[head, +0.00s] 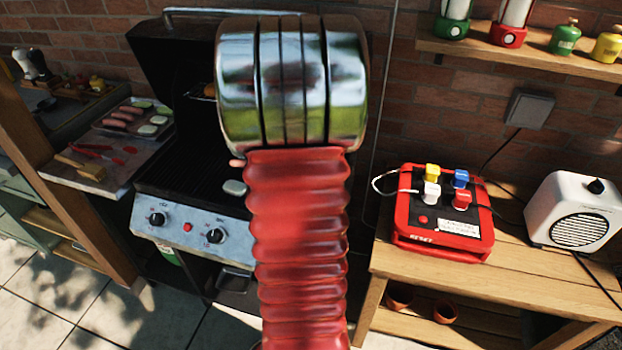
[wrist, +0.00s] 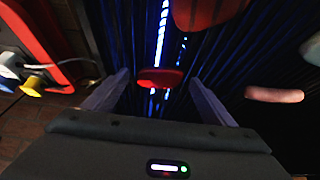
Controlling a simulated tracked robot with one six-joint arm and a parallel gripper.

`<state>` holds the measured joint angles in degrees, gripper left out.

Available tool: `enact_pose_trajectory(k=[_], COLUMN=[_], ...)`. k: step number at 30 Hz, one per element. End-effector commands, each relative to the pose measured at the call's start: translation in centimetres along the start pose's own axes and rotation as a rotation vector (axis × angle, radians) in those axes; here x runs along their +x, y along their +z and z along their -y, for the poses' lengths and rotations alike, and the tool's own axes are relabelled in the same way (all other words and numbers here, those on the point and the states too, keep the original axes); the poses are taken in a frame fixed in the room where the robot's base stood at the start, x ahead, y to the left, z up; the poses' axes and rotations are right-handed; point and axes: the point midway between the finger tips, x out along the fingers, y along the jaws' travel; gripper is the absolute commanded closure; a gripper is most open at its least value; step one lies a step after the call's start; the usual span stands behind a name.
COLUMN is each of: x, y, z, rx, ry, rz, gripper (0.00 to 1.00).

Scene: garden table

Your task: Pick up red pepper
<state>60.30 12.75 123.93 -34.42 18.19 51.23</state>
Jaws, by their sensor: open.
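A small red piece (wrist: 160,78), which looks like the red pepper, lies on the dark grill grate in the wrist view. My gripper (wrist: 157,84) is open, with one finger on each side of the red piece in the picture. I cannot tell how far above it the fingers are. In the head view my arm covers the middle of the grill (head: 194,221), hiding my gripper and the red piece.
A larger reddish-brown piece (wrist: 205,12) lies beyond the red piece. A sausage (wrist: 273,94) and a pale piece (wrist: 312,48) lie to the right. A red box (head: 440,222) with coloured plugs stands on the wooden table right of the grill. The grill's raised lid (head: 168,75) stands behind.

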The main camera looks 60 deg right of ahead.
Motion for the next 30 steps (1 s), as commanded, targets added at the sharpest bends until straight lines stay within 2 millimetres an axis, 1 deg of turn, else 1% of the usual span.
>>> enact_pose_trajectory(k=[16,30], x=[0.0,-0.01], y=[-0.03,-0.03], z=[0.04,0.06], rx=[0.0,0.0], ry=[-0.001,-0.001], rz=[-0.001,-0.001], gripper=[0.23,0.56])
